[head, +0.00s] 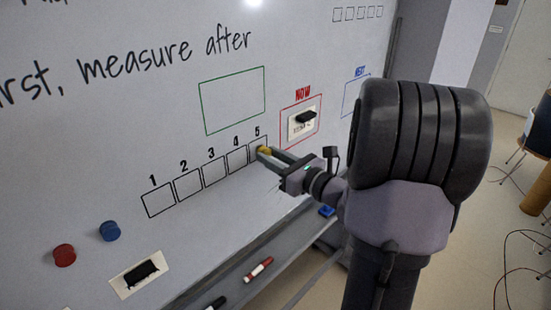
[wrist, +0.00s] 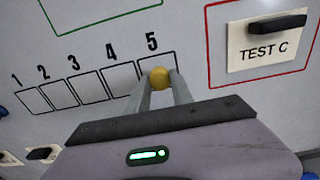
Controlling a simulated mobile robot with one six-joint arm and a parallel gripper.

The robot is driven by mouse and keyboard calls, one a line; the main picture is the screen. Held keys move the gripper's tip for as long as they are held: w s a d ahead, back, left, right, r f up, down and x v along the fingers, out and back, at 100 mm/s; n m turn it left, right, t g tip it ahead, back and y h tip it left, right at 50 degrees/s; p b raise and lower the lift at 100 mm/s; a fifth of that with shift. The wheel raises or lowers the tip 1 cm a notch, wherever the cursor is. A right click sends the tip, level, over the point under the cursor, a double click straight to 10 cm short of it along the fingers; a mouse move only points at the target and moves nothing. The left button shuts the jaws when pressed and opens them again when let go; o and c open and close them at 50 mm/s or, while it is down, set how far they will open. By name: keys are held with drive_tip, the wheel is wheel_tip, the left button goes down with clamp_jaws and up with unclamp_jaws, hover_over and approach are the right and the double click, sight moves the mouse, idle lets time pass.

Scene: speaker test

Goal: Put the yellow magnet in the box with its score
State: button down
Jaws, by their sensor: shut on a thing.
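The yellow magnet (wrist: 160,77) is a small round piece between my gripper's fingertips, in front of the box marked 5. It also shows in the head view (head: 264,150). My gripper (wrist: 160,84) is shut on it, close to the whiteboard; I cannot tell if the magnet touches the board. The box under 5 (wrist: 172,66) is partly hidden by the magnet and fingers. The boxes under 1 (head: 158,200), 2 (head: 187,185), 3 (head: 215,171) and 4 (head: 237,160) are empty. A TEST C card (wrist: 264,47) hangs under a black clip in the red NOW frame.
A red magnet (head: 64,254) and a blue magnet (head: 109,231) are on the board at lower left, near another clipped card (head: 135,275). The tray below holds a red marker (head: 258,269), a black marker (head: 217,303) and a blue object (head: 327,211). The green frame (head: 233,100) is empty.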

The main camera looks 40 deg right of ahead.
drive_tip(key=shift+w, duration=0.55)
idle(0.9)
drive_tip(key=c, duration=0.6)
unclamp_jaws()
drive_tip(key=shift+c, duration=0.2)
drive_tip(key=s+b, duration=0.1)
drive_tip(key=s, duration=0.6)
drive_tip(key=shift+d, duration=0.2)
